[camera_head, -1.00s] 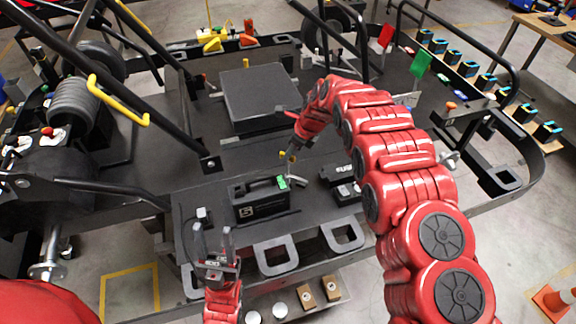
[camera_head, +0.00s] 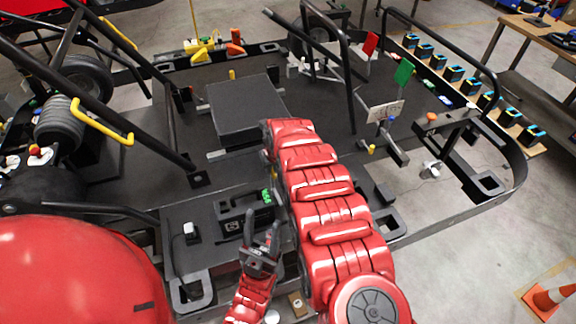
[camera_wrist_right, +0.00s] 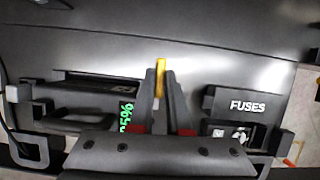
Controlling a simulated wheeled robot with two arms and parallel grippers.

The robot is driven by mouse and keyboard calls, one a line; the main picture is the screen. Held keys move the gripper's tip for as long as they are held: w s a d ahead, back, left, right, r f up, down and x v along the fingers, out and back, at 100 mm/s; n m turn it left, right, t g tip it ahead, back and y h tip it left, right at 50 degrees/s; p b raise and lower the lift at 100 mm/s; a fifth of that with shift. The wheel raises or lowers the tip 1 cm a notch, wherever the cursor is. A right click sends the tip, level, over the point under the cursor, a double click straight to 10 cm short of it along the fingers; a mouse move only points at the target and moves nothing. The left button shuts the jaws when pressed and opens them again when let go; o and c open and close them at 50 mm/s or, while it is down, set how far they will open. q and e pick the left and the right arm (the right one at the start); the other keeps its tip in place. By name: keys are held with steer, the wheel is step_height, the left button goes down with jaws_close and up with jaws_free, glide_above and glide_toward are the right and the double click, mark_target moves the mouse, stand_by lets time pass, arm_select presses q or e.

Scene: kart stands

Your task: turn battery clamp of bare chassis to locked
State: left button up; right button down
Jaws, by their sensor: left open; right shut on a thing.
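The bare chassis is a wide dark deck (camera_head: 330,110). On its near part sits a black battery (camera_head: 234,222) with a green display, also seen at left in the right wrist view (camera_wrist_right: 85,92). A yellow piece (camera_wrist_right: 160,72), seemingly the battery clamp's handle, stands between battery and fuse box. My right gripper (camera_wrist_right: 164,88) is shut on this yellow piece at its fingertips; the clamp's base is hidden. In the head view my right arm hides that gripper. My left gripper (camera_head: 262,232) is open and empty, in front of the battery.
The fuse box (camera_wrist_right: 247,104) stands close right of my right gripper. A black raised block (camera_head: 245,105) lies behind the battery. Black frame tubes (camera_head: 110,95) rise at left. A green flag (camera_head: 404,72) and a red flag stand at the far right.

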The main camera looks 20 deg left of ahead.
steer(key=shift+m, duration=0.3)
stand_by(0.4)
steer(key=c, duration=0.9)
jaws_free()
